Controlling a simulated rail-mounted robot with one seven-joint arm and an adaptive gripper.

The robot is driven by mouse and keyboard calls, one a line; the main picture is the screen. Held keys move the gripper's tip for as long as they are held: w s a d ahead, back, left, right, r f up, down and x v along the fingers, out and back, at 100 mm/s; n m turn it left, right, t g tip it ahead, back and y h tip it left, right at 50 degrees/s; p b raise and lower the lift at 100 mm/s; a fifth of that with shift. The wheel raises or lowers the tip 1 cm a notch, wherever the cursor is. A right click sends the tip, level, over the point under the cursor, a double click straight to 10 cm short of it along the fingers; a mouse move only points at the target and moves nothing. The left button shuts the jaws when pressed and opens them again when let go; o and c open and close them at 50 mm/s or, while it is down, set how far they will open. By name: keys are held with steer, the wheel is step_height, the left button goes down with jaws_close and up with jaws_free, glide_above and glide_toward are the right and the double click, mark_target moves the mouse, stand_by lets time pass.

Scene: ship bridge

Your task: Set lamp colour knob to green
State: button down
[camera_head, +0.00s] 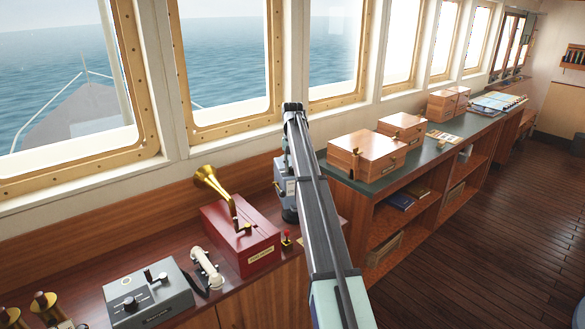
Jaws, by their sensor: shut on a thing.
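A grey-blue unit (283,189) with a dark round base stands on the wooden console, right of the red box. My arm crosses in front of it and covers its right part. My gripper (286,160) is only partly seen at the top of this unit, behind the arm. It is shut on a small part there, which looks to be the lamp colour knob. The knob itself and its colour setting are hidden, so I cannot tell which colour it points to.
The console holds a red box (243,238) with a brass horn, a grey control box (148,293), a white handset (207,268) and brass fittings at the left end. Copper-coloured boxes (366,156) stand on the green-topped counter. The wooden floor at right is clear.

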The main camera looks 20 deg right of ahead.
steer(key=m, duration=0.5)
steer(key=shift+f, duration=0.1)
steer(key=shift+m, duration=0.3)
stand_by(0.4)
steer(key=c, duration=0.9)
jaws_free()
steer(key=shift+o, duration=0.2)
step_height(320, 180, up, 12)
